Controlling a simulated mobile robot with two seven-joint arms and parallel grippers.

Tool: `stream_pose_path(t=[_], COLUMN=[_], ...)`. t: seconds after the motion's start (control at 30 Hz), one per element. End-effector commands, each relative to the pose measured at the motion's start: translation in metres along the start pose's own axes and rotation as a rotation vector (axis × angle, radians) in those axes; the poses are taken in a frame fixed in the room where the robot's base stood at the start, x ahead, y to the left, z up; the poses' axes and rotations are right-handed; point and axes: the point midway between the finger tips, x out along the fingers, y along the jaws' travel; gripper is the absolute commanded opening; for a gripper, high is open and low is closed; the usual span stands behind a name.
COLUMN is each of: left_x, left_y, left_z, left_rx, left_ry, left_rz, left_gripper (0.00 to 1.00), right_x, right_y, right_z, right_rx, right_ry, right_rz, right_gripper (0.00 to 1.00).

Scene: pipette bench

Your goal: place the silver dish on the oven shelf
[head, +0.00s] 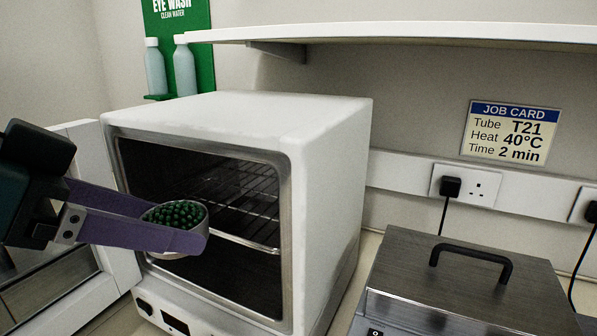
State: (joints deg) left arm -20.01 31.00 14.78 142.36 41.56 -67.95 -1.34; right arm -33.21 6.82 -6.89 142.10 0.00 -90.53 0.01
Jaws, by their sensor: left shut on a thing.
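The silver dish (205,216) is full of small green beads (174,215). My left gripper (160,221) is shut on the dish, with a purple finger on each side of it. It holds the dish roughly level in front of the oven's open mouth. The white oven (331,149) stands on the bench with its door (75,292) swung open to the left. The wire oven shelf (240,195) shows inside, behind and to the right of the dish. The dish and fingers hide part of the oven's inside. My right gripper is not in view.
A metal box with a black handle (470,262) stands on the bench right of the oven. A wall shelf (420,33) runs above. Sockets with plugs (465,186) and a job card (511,131) are on the wall. Eye wash bottles (184,68) hang behind the oven.

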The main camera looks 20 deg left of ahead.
Motion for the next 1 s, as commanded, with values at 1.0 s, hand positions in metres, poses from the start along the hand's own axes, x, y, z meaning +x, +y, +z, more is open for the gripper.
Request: stream_pose_path(t=[1.0], left_x=[0.047], left_y=[-0.061], left_z=[-0.013], left_rx=[-0.154], left_ry=[0.005], left_rz=[-0.202], left_gripper=[0.2], right_x=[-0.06], right_y=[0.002], right_z=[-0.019], right_rx=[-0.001], right_ry=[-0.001], right_rz=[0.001], right_gripper=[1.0])
